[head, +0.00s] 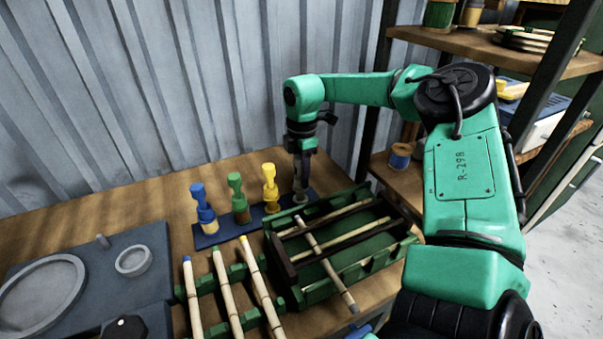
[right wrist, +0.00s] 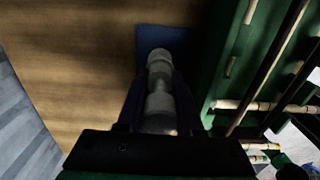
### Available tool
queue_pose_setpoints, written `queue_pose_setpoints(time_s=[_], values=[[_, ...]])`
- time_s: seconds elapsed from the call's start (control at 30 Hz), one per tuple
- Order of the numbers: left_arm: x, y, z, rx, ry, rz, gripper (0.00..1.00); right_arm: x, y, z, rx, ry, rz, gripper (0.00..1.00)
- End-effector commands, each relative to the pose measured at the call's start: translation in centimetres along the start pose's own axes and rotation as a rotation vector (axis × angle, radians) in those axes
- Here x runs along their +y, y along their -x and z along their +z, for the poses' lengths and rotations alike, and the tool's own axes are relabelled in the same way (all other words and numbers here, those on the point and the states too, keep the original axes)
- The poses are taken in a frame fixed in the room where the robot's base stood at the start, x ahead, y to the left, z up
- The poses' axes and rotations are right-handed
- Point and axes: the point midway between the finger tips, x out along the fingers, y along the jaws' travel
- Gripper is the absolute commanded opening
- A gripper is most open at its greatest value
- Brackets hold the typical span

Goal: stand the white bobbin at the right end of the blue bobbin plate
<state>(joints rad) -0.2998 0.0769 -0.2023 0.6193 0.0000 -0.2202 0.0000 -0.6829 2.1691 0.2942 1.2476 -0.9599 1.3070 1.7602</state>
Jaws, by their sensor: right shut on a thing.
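The white bobbin (right wrist: 160,85) is between the fingers of my right gripper (right wrist: 155,105), which is shut on it. In the head view the white bobbin (head: 300,196) shows below my right gripper (head: 302,172), at the right end of the blue bobbin plate (head: 222,234). It looks upright; I cannot tell whether its foot touches the plate. A blue bobbin (head: 202,205), a green bobbin (head: 238,195) and a yellow bobbin (head: 270,188) stand in a row on the plate to its left. The plate's end (right wrist: 150,38) shows in the right wrist view. My left gripper is out of view.
A green slatted frame (head: 345,255) with rattan sticks lies close to the right of the plate. Several sticks (head: 225,290) rest on a green rack in front. A dark panel with rings (head: 110,270) is at left. A shelf (head: 385,172) stands behind my right arm.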

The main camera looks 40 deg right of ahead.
Motion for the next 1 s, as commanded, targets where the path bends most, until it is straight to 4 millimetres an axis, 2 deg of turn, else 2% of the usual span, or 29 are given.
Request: queue_pose_setpoints(time_s=[0.2,0.23,0.3,0.6,0.73,0.87,1.0], values=[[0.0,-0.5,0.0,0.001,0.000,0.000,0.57,0.0,-0.4,0.0,0.000,0.001,0.000,0.00],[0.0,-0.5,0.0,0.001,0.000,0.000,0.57,0.0,-0.4,0.0,0.000,0.001,0.000,0.39],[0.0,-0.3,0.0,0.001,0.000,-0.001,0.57,0.0,-0.2,0.0,0.000,0.001,0.000,0.65],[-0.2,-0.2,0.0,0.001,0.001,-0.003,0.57,0.0,-0.1,0.0,0.000,0.001,0.000,0.65],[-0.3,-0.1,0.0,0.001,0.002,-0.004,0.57,0.1,1.0,0.0,-0.001,0.001,0.003,0.65],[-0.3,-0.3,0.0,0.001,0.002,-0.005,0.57,0.1,4.1,0.0,-0.001,0.000,0.006,0.65],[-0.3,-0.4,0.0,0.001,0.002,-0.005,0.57,0.1,8.1,0.0,-0.004,0.000,0.005,0.65]])
